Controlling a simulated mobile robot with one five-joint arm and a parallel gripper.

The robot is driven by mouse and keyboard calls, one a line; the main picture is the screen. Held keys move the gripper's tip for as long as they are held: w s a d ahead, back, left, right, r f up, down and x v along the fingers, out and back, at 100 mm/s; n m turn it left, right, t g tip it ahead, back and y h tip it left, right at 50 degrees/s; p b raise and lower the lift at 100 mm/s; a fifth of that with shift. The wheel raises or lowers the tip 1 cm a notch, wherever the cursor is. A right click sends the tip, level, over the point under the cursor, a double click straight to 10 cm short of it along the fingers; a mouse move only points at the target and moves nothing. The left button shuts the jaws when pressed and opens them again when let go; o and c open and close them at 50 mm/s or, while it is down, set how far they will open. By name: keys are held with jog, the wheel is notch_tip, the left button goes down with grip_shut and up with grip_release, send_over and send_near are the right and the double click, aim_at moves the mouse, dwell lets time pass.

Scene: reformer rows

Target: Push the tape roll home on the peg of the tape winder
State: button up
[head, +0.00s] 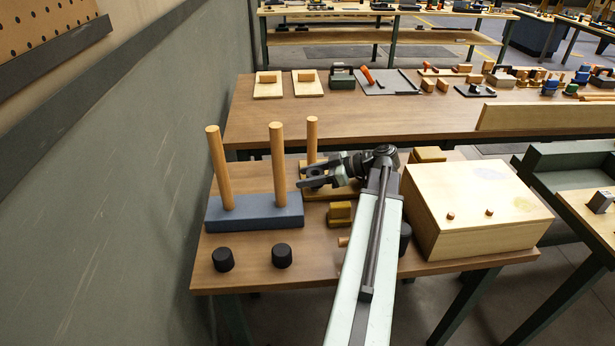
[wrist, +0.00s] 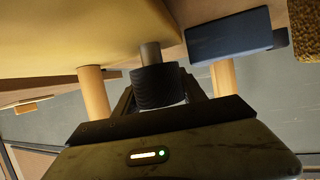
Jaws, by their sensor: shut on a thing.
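In the wrist view a black ribbed tape roll (wrist: 158,86) sits between the jaws of my gripper (wrist: 165,100), which is shut on it. A short grey peg (wrist: 150,53) stands out of a large yellow body (wrist: 80,32), which looks like the tape winder. The peg meets the roll, and a length of bare peg shows between roll and yellow body. I cannot tell how deep the peg runs inside the roll. In the head view my gripper (head: 315,178) is low over the yellow-brown winder (head: 325,194), beside a wooden post; the roll is not clear there.
A blue base (head: 255,212) with two tall wooden posts (head: 279,165) stands left of my gripper. A third post (head: 312,140) rises behind it. Two black cylinders (head: 282,255) stand at the front left. A yellow block (head: 340,213) and a large wooden box (head: 475,210) are to the right.

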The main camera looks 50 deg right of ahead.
jog(key=shift+s+a+f+b, duration=0.15)
jog(key=shift+a+f+b, duration=0.05)
jog(key=shift+f+b, duration=0.25)
jog(key=shift+r, duration=0.25)
jog(key=shift+d+r+p, duration=0.15)
jog(key=shift+r+p, duration=0.8)
jog(key=shift+p, duration=0.35)
jog(key=shift+f+b, duration=0.8)
jog(key=shift+f+b, duration=0.25)
jog(key=shift+b, duration=0.1)
jog(key=o, duration=1.4)
jog(key=p+v, duration=0.3)
jog(key=v, duration=0.5)
jog(key=shift+r, duration=0.15)
jog(key=shift+r+p, duration=0.1)
jog(key=shift+p, duration=0.2)
